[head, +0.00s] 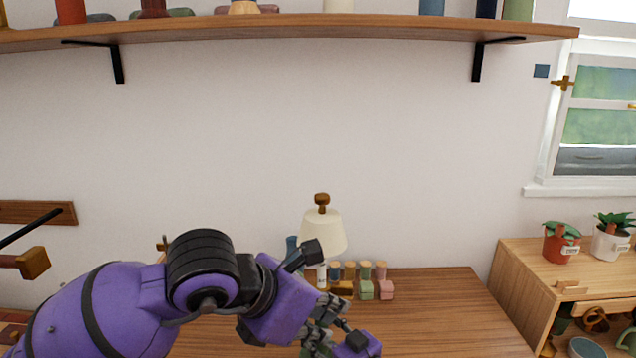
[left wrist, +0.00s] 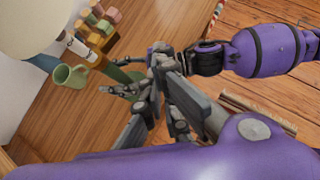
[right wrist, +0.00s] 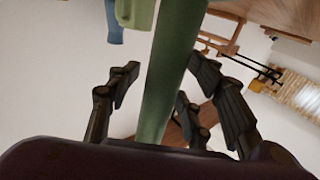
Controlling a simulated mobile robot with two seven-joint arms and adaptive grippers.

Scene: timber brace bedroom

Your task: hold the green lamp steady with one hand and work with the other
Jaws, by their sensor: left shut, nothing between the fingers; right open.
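The green lamp has a cream shade (head: 322,232) with a wooden knob on top and stands on the wooden desk. Its base is hidden behind my left arm in the head view. In the right wrist view its green stem (right wrist: 172,70) runs between the fingers of my right gripper (right wrist: 160,90), which is open around it, with gaps on both sides. My left gripper (head: 325,312) is shut and empty, low in front of the lamp. In the left wrist view the two grippers overlap close together, so their exact contact is unclear.
The desk's right part (head: 450,310) is clear. A wall shelf (head: 290,30) runs above; a plant cabinet (head: 515,275) stands at right.

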